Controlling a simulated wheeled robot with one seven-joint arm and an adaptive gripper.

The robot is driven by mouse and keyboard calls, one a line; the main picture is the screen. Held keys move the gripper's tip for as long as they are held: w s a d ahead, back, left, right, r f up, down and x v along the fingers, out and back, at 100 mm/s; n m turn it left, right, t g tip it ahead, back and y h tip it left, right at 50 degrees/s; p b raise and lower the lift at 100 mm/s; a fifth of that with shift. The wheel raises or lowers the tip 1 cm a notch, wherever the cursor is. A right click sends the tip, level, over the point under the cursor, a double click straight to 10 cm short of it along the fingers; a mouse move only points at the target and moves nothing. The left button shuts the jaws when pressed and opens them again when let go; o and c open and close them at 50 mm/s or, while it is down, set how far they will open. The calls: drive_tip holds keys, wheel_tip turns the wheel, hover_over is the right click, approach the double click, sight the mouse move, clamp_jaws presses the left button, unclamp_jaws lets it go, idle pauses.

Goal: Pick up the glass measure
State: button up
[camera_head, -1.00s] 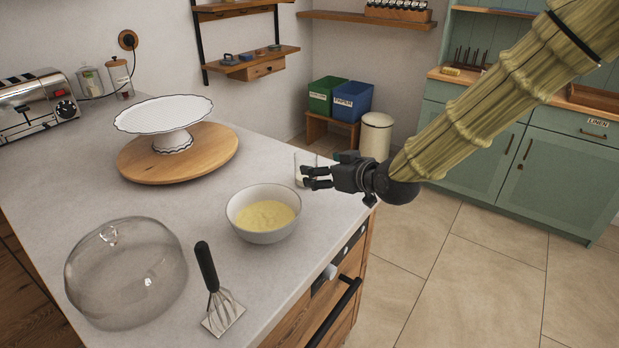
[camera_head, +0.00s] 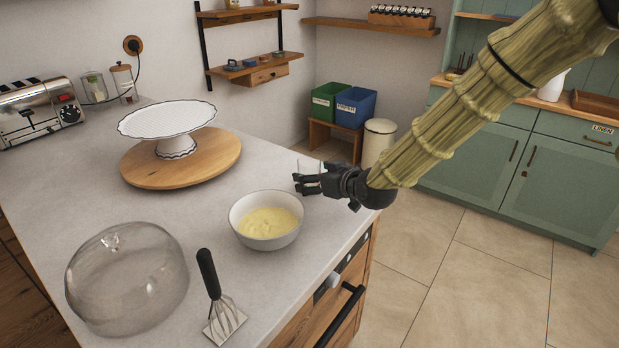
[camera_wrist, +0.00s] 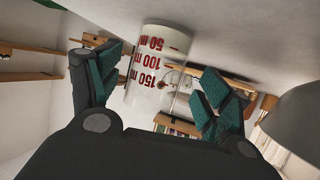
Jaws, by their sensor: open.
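The glass measure (camera_wrist: 158,68) is a clear cylinder with red volume marks, and it looks upside down in the wrist view. In the head view the glass measure (camera_head: 309,165) stands on the counter near its right edge, partly hidden by my gripper. My gripper (camera_head: 298,182) is open, with its fingers at the glass. In the wrist view my gripper (camera_wrist: 150,92) has its green-padded fingers on either side of the glass, with a visible gap at least on the left. I cannot tell whether the right finger touches it.
A bowl of yellow mixture (camera_head: 268,222) stands just left of my gripper. A glass dome (camera_head: 128,280), a whisk-like tool (camera_head: 214,298) and a white cake stand (camera_head: 168,122) on a round board (camera_head: 182,172) are also on the counter (camera_head: 75,205). Its right edge is close.

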drive_tip(key=shift+f+x, duration=0.25)
drive_tip(key=shift+x, duration=1.6)
drive_tip(key=shift+d, duration=0.15)
drive_tip(key=c, duration=1.2)
drive_tip(key=shift+r, duration=0.1)
